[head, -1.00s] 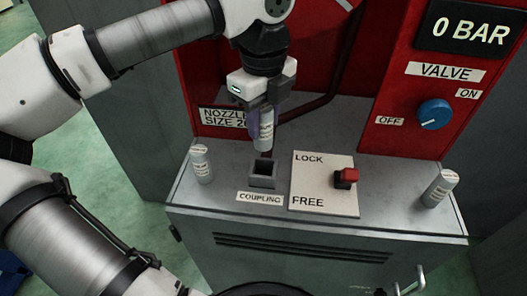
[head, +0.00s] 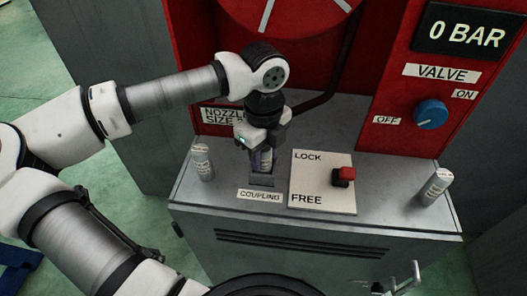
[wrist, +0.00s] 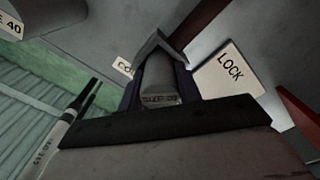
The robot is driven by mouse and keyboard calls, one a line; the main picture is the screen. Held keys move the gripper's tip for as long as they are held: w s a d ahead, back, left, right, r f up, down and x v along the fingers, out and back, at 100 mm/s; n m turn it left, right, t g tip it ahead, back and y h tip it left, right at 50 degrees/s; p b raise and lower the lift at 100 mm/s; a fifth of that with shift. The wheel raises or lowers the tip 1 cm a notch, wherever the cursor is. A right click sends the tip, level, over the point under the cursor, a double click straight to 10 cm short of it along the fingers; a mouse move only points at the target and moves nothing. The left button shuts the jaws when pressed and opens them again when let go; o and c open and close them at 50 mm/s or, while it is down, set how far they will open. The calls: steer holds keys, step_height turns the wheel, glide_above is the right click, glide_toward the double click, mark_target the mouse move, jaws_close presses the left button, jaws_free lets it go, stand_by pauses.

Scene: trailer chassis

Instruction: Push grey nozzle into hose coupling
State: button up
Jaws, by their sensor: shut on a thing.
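My gripper (head: 262,150) is shut on a grey nozzle (head: 262,164) and holds it upright over the coupling. The coupling (head: 264,182) is a small grey square socket on the cabinet top, behind the COUPLING label. The nozzle's lower end is at or inside the socket; how deep it sits is hidden. In the wrist view the nozzle (wrist: 160,82) lies between the fingers, with the coupling's edge (wrist: 158,45) around its far end.
Other grey nozzles stand at the left (head: 202,162) and right (head: 437,187) of the cabinet top. A LOCK/FREE plate (head: 318,182) with a red-knobbed lever (head: 344,175) is just right of the coupling. A blue valve knob (head: 431,114) is on the red panel, whose display reads 0 BAR.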

steer(key=shift+f, duration=0.2)
steer(key=o, duration=1.1)
steer(key=shift+r, duration=0.1)
step_height(320, 180, up, 12)
steer(key=b, duration=0.2)
steer(key=shift+r+b, duration=0.15)
steer(key=shift+b, duration=0.25)
steer(key=shift+s, duration=0.1)
